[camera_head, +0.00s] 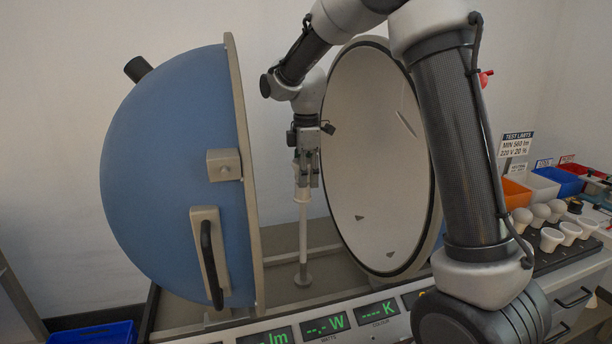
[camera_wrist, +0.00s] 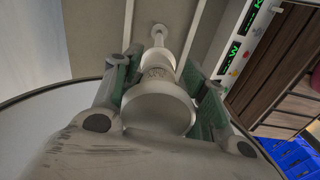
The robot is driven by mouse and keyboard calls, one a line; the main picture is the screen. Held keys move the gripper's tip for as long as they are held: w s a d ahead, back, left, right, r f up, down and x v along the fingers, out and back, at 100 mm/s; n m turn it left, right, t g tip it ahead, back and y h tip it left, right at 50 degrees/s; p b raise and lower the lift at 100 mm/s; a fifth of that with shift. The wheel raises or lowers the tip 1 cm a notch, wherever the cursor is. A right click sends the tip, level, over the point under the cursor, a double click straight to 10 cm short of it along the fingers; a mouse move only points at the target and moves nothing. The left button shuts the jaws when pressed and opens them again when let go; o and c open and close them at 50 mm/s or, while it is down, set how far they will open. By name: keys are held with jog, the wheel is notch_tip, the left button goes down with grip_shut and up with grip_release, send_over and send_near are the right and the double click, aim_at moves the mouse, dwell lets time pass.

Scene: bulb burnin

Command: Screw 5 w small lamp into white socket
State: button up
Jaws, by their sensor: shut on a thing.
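My gripper (camera_head: 306,178) points down between the two halves of the open sphere and is shut on a white lamp (camera_head: 302,192). The wrist view shows the lamp's round pale top (camera_wrist: 158,110) between the green-padded fingers (camera_wrist: 160,95), with a partly readable marking ending in W on its body. The lamp is about upright, in line with a slim white post (camera_head: 303,238) on a round foot. The white socket (camera_wrist: 161,57) appears at the post's top, just beyond the lamp. I cannot tell whether the lamp's base is inside it or only touching.
The blue sphere half (camera_head: 170,170) stands close on the left and the white-lined half (camera_head: 372,160) on the right, leaving a narrow gap. A display panel (camera_head: 330,322) runs along the front. Several lamps (camera_head: 540,212) and coloured bins (camera_head: 563,180) are at the right.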

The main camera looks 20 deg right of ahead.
jog(key=shift+s+a+f+m, duration=0.1)
jog(key=shift+s+m, duration=0.1)
jog(key=shift+m, duration=0.7)
jog(key=o, duration=0.7)
jog(key=shift+m, duration=0.4)
jog(key=o, duration=0.5)
